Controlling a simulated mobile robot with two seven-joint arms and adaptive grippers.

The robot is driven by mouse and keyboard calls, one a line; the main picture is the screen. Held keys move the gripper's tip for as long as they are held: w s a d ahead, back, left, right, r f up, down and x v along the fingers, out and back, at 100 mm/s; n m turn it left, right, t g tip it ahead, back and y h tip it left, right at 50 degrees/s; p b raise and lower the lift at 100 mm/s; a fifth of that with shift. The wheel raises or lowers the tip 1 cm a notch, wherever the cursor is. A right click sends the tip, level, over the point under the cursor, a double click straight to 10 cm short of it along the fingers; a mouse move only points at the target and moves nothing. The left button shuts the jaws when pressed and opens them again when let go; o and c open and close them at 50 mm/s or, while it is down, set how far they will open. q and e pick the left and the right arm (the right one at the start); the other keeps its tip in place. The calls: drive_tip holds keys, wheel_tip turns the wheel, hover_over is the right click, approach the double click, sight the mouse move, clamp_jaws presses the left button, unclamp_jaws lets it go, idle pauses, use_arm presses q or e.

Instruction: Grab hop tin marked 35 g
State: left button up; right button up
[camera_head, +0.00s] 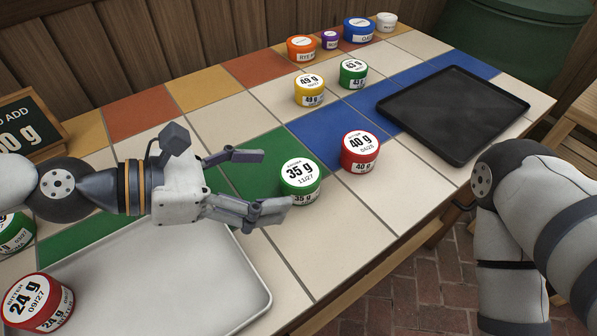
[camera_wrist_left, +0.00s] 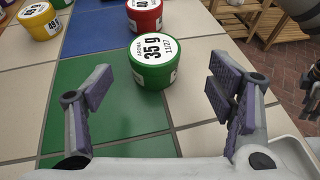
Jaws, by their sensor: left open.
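The hop tin marked 35 g (camera_head: 299,178) is green with a white label and stands upright on the tiled table. My left gripper (camera_head: 262,182) is open, with its fingers pointing at the tin from the left. In the left wrist view the 35 g tin (camera_wrist_left: 152,63) stands ahead of the open left gripper (camera_wrist_left: 164,92), roughly centred and just beyond the fingertips. Nothing is between the fingers.
A red 40 g tin (camera_head: 360,152) stands close behind the 35 g tin. Yellow (camera_head: 309,90) and green (camera_head: 353,73) tins stand farther back. A black tray (camera_head: 453,112) lies at right. A light tray (camera_head: 262,298) lies under my left arm, with a red 24 g tin (camera_head: 38,303).

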sight(290, 175)
use_arm(q)
drive_tip(key=x, duration=0.6)
drive_tip(key=shift+w+d, duration=0.2)
drive_tip(key=shift+w, duration=0.3)
drive_tip(key=shift+r, duration=0.1)
drive_tip(key=c, duration=1.2)
